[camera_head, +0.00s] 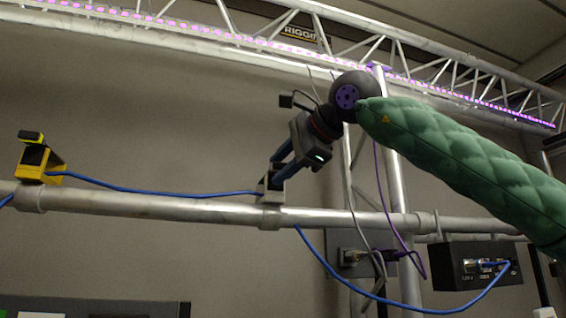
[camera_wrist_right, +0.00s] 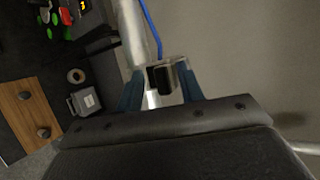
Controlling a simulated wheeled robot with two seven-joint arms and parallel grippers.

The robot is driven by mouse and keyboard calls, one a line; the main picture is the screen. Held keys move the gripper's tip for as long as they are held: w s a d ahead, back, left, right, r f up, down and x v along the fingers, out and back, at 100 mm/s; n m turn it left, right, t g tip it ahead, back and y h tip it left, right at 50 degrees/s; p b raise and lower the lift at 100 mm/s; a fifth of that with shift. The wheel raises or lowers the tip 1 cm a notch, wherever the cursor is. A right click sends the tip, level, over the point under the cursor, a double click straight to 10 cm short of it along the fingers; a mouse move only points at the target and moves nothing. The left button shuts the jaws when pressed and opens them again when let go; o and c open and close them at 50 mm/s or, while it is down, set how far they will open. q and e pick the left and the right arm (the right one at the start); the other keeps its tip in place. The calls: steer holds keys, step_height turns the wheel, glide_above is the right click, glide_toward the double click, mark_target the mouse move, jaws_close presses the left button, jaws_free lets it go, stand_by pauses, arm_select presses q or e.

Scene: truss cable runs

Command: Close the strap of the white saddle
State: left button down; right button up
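The white saddle (camera_head: 271,190) sits on the horizontal truss tube, partly hidden behind my right gripper's fingers. In the right wrist view the saddle (camera_wrist_right: 178,68) shows as a pale frame with a dark block in its middle; I cannot tell how its strap stands. My right gripper (camera_head: 275,173) reaches down to it from the upper right. In the right wrist view its blue fingers (camera_wrist_right: 161,92) are spread, one on each side of the saddle; firm contact is not clear. The blue cable (camera_head: 165,192) runs into the saddle from the left. My left gripper is not in view.
A yellow saddle (camera_head: 38,163) with its strap raised stands on the tube (camera_head: 150,206) at the left. A black box (camera_head: 480,265) with the blue cable plugged in hangs at the right. A socket plate (camera_head: 352,256) and upright post (camera_head: 398,190) stand behind.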

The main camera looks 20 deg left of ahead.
steer(key=shift+o, duration=0.4)
steer(key=shift+a+f, duration=0.1)
steer(key=shift+f, duration=0.4)
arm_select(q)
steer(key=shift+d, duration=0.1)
arm_select(e)
steer(key=shift+r, duration=0.1)
steer(key=shift+r, duration=0.15)
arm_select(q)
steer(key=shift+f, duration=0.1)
